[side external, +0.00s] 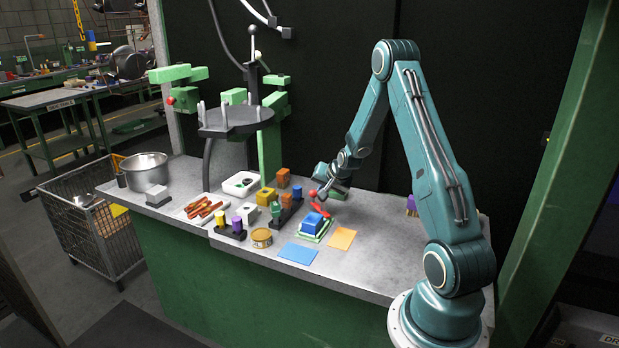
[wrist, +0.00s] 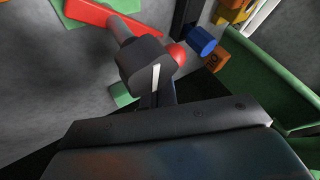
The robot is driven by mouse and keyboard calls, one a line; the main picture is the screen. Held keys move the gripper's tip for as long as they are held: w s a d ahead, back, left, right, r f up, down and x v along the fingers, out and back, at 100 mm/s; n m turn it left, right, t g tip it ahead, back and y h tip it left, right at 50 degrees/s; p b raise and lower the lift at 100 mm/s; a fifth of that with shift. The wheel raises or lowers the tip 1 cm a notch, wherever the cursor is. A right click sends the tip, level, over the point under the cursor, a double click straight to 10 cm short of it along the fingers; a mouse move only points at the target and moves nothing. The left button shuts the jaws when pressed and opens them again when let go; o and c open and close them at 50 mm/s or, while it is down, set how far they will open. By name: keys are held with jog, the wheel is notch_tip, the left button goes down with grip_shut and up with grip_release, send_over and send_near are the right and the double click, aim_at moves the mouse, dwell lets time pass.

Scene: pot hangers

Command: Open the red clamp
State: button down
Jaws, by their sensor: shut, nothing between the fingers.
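The red clamp (side external: 322,210) is on the table just left of my arm, and its red part lies beside a green base (side external: 338,194). A red ball (side external: 313,194) shows at its upper left. In the wrist view a red bar (wrist: 95,14) runs along the top left, and the red ball (wrist: 177,53) shows just right of the fingers. My gripper (side external: 323,194) is low over the clamp, very close to the ball; I cannot tell if they touch. In the wrist view my gripper (wrist: 150,62) is shut and empty, and its fingers hide part of the clamp.
A blue block (side external: 313,222) sits on a green-and-white stack in front of the clamp. Blue (side external: 297,254) and orange (side external: 342,238) sheets lie flat nearby. Coloured blocks, a tin (side external: 262,238) and a white tray (side external: 241,184) crowd the left. The table's right part is mostly clear.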

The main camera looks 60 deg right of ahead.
dwell(0.3)
jog(key=v, duration=1.3)
jog(key=shift+s+r, duration=0.2)
jog(key=shift+r, duration=0.15)
jog(key=shift+a, duration=0.15)
